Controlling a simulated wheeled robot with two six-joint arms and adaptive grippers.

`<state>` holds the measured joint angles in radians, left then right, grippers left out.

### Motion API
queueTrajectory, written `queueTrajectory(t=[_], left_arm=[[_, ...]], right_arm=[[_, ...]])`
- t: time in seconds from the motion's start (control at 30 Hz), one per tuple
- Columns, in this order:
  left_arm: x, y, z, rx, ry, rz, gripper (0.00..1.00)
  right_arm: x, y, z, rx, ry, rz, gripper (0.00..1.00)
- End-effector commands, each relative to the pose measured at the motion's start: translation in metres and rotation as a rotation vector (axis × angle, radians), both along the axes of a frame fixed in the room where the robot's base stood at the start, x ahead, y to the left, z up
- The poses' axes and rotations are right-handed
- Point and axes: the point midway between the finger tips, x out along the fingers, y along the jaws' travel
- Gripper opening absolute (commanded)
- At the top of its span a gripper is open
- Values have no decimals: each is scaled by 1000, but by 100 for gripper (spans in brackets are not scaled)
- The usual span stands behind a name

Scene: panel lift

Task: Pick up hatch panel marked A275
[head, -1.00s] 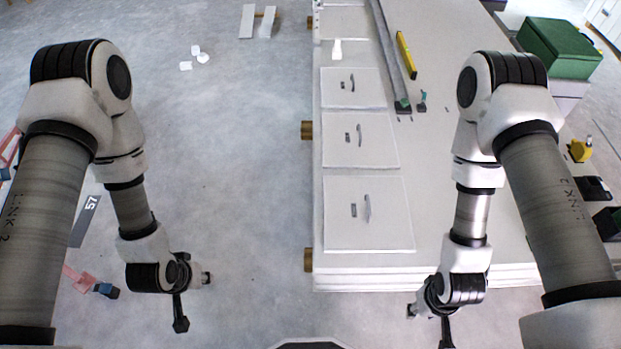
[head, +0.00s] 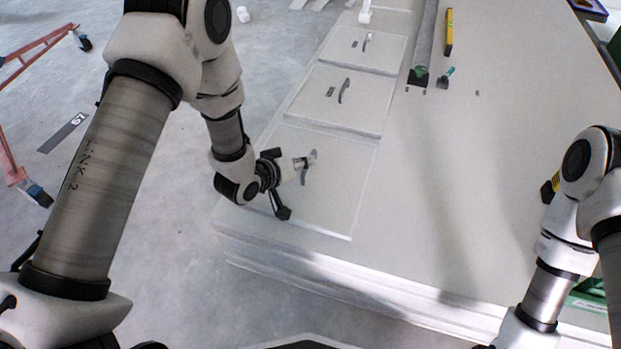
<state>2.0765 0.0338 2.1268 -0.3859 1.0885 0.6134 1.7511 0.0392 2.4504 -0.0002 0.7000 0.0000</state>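Three pale hatch panels with dark handles lie in a row along the left side of a large pale stack of sheets. They are the near panel (head: 335,200), the middle panel (head: 365,103) and the far panel (head: 385,50). Small dark labels on the middle and far panels are too small to read, so I cannot tell which is A275. My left gripper (head: 304,162) is over the near panel, at its handle (head: 312,172), and hides its label. I cannot tell whether its fingers are open or touch the handle. My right gripper is out of view below the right arm.
The pale sheet stack (head: 440,230) is mostly clear right of the panels. A red wheeled frame (head: 12,140) stands at left on open floor.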

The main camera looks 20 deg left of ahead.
Motion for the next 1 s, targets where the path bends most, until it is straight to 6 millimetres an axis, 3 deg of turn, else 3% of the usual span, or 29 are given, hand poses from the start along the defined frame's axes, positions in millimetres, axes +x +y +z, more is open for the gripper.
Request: queueTrajectory(t=[0.03,0.07,0.2,0.4,0.47,0.5,1.0], left_arm=[[8,-5,-15,3,-5,-4,25],[11,-7,-18,3,-2,-4,25],[25,-12,-21,2,-2,-2,25],[26,-12,-19,2,1,-1,25],[26,-12,-19,2,1,-1,4],[26,-12,-20,2,1,-1,0],[27,-12,-13,2,-2,0,0]], right_arm=[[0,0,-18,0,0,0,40],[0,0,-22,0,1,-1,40],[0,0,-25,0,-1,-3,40],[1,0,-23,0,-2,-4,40],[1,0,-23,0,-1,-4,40],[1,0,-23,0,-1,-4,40],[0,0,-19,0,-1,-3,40]])
